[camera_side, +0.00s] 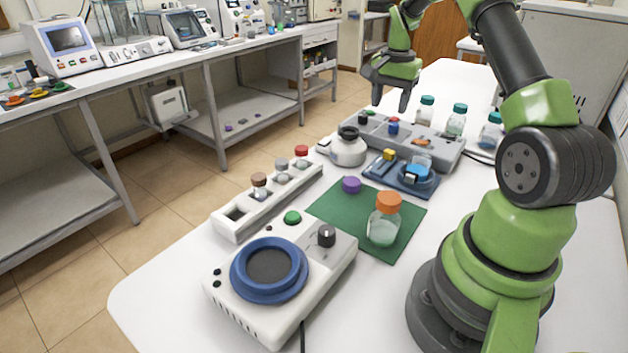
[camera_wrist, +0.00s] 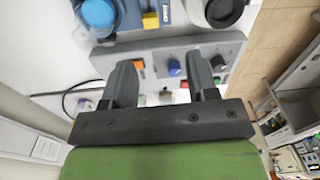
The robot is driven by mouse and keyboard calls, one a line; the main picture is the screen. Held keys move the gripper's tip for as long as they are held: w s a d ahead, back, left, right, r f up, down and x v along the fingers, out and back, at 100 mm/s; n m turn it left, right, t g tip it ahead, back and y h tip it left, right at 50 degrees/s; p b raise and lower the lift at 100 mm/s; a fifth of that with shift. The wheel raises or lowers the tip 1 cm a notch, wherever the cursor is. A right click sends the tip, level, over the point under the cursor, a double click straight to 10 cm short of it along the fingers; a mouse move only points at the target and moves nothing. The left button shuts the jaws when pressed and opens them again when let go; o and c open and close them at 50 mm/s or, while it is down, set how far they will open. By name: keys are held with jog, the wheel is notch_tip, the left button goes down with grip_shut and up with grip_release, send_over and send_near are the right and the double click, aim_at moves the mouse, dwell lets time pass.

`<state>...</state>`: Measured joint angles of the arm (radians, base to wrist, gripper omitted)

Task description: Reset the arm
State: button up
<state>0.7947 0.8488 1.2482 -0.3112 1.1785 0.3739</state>
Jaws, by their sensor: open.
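My gripper (camera_side: 391,88) is raised above the far end of the white table (camera_side: 170,290) in the side view. In the wrist view its two dark fingers (camera_wrist: 162,85) stand apart with nothing held between them. Below them is a grey panel device (camera_wrist: 215,50) with an orange switch, a blue knob and a red button. The same grey device (camera_side: 425,143) shows in the side view, beyond the green mat. The gripper is clear of it.
A bottle with an orange cap (camera_side: 384,222) stands on the green mat (camera_side: 335,212), near a purple cap (camera_side: 351,185). A white device with a blue ring (camera_side: 268,268) is in front. A vial rack (camera_side: 240,222) is left. Teal-capped bottles (camera_side: 456,120) stand at the back right.

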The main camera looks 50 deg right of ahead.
jog(key=a+r+n+t, duration=0.3)
jog(key=a+r+n, duration=0.3)
jog(key=a+r, duration=1)
jog(key=s+a+n+t+y, duration=0.2)
jog(key=s+a+n, duration=0.5)
jog(key=s+a, duration=0.7)
jog(key=shift+a+f+t, duration=0.2)
jog(key=shift+a+t, duration=0.55)
jog(key=shift+t, duration=0.15)
